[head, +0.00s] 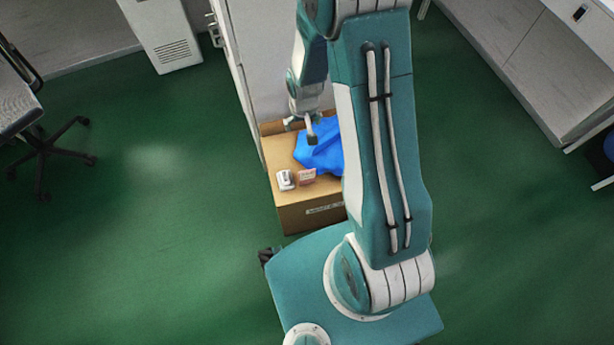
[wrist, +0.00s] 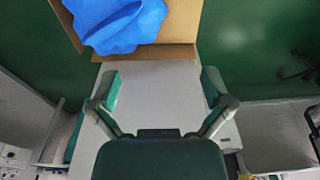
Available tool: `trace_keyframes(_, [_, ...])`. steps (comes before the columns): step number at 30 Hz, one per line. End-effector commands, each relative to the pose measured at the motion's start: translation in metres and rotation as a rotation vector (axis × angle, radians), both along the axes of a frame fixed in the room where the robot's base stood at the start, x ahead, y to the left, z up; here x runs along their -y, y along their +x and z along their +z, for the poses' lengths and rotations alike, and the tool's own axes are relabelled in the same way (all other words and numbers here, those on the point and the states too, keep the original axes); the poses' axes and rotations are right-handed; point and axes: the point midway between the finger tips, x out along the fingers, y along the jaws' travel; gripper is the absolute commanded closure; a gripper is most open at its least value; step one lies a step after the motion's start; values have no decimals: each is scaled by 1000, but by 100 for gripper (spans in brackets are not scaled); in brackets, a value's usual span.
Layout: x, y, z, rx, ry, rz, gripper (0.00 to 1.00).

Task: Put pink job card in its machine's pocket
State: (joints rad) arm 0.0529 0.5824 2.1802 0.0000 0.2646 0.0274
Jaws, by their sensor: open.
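A small pinkish card-like item (head: 307,177) stands on the front part of a cardboard box (head: 290,219) in the head view. It is too small to tell for sure that it is the pink job card. My gripper (head: 302,127) is above the far part of the box, apart from that item. In the wrist view my gripper (wrist: 160,88) is open, with nothing between its fingers. No card shows in the wrist view. I cannot make out a machine's pocket in either view.
A crumpled blue cloth (head: 318,150) lies on the box, and also shows in the wrist view (wrist: 118,25). A small white object (head: 285,180) is left of the pinkish item. A pale cabinet (head: 255,45) stands behind. An office chair (head: 45,145) is at left. Green floor is free.

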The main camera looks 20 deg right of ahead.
Motion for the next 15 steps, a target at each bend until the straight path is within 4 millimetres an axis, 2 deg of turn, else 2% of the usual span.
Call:
trace_keyframes(1, [1, -2, -15, -16, 1, -3, 0])
trace_keyframes(3, [1, -4, -34, -30, 2, -6, 0])
trace_keyframes(12, [4, -21, -112, -88, 5, -19, 0])
trace_keyframes(15, [4, -28, -132, -103, 7, -22, 0])
